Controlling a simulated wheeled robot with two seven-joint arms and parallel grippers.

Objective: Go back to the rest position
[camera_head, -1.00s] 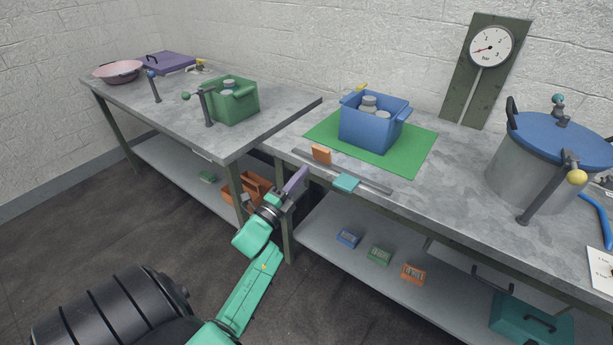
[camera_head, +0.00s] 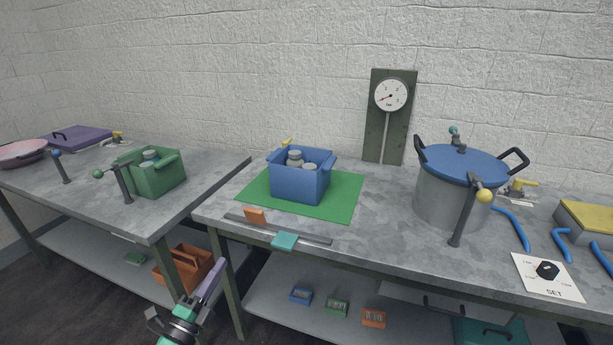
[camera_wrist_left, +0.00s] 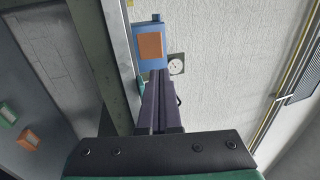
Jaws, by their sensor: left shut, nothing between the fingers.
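My left gripper (camera_head: 214,279) is low in the head view, in front of the gap between the two tables and below the tabletops. Its purple fingers are shut and hold nothing. In the left wrist view the shut fingers (camera_wrist_left: 160,100) point toward the blue crate (camera_wrist_left: 147,28), apart from it. In the head view the blue crate (camera_head: 298,186) with grey bottles stands on a green mat (camera_head: 343,203). The green crate (camera_head: 163,182), also with grey bottles, stands on the left table (camera_head: 88,196). My right gripper is not in view.
The right table (camera_head: 390,225) holds a blue-lidded pot (camera_head: 440,200), a lever with a yellow knob (camera_head: 463,218) and blue hoses. A gauge board (camera_head: 374,135) stands behind. An orange caddy (camera_head: 190,268) is on the lower shelf near my left gripper.

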